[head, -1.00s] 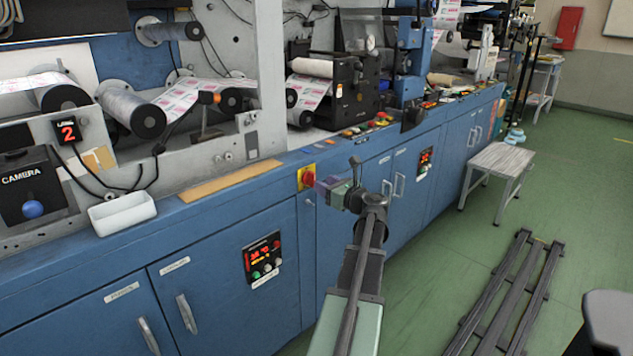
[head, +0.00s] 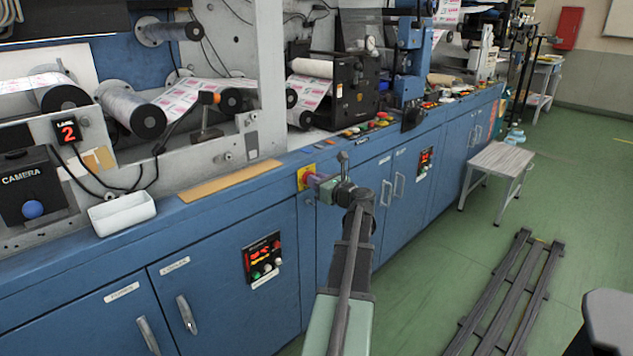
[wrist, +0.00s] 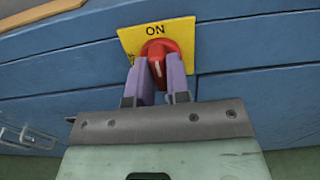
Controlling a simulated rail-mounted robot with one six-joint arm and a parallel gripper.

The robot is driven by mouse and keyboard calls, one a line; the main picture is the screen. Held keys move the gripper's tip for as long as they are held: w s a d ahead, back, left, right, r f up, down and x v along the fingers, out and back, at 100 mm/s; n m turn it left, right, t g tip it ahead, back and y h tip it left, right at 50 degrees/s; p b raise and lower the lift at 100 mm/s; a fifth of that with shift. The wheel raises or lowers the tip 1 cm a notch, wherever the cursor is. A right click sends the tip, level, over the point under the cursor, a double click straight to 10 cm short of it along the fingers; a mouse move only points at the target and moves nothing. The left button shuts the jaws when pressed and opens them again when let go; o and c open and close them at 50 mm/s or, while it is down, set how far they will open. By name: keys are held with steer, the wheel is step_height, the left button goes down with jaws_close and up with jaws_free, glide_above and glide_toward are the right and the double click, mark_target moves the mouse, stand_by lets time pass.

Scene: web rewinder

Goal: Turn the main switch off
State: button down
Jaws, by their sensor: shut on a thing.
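The main switch is a red rotary knob (wrist: 160,50) on a yellow plate (wrist: 128,38) marked "ON", fixed to the blue cabinet front in the wrist view. The white line on the knob points up toward "ON". In the head view my gripper (head: 316,183) reaches the switch from the right.
The blue cabinet (head: 225,265) runs along the machine, with door handles and a red-display panel (head: 263,258) below left of the switch. A stool (head: 497,160) and a dark rail frame (head: 505,295) stand on the green floor to the right.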

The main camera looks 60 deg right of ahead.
steer(key=shift+a+f+n, duration=0.15)
steer(key=shift+n, duration=4.3)
steer(key=shift+a+f+n, duration=0.1)
steer(key=shift+a+n, duration=0.05)
steer(key=shift+n, duration=4.3)
steer(key=c, duration=1.1)
jaws_free()
